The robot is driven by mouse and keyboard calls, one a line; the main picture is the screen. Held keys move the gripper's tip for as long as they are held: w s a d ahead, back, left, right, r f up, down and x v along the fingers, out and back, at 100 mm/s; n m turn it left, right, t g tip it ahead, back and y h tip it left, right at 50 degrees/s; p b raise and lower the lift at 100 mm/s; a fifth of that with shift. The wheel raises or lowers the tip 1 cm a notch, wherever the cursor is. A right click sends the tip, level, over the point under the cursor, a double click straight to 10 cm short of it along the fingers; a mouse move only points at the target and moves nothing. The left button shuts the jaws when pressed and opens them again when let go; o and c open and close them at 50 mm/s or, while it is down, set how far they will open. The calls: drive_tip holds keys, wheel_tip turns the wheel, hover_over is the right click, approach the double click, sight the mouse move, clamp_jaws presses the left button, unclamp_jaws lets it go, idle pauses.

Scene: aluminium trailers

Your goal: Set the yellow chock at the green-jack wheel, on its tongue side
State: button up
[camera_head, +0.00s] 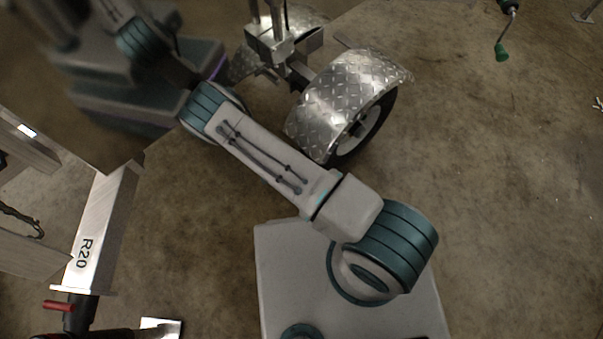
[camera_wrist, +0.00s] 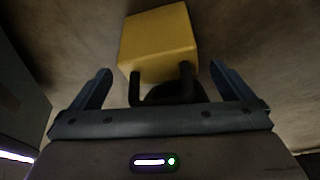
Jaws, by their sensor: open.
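The yellow chock (camera_wrist: 158,42) shows in the wrist view, just ahead of my gripper (camera_wrist: 160,72). A dark looped handle (camera_wrist: 162,92) on its near side lies between my two fingers. The fingers are spread wide, with a gap on each side of the handle, and do not hold it. The chock and my gripper cannot be made out in the head view. A green-tipped crank (camera_head: 502,50) hangs at the top right of the head view. Which wheel belongs to the green jack is not clear.
A wheel (camera_head: 372,128) under a diamond-plate fender (camera_head: 345,92) stands beyond my arm. A beam marked R20 (camera_head: 95,225) and a red handle (camera_head: 58,305) are at the left.

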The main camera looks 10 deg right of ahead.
drive_tip(key=p+v, duration=0.4)
drive_tip(key=v, duration=0.9)
drive_tip(key=shift+a, duration=0.25)
drive_tip(key=shift+r, duration=0.15)
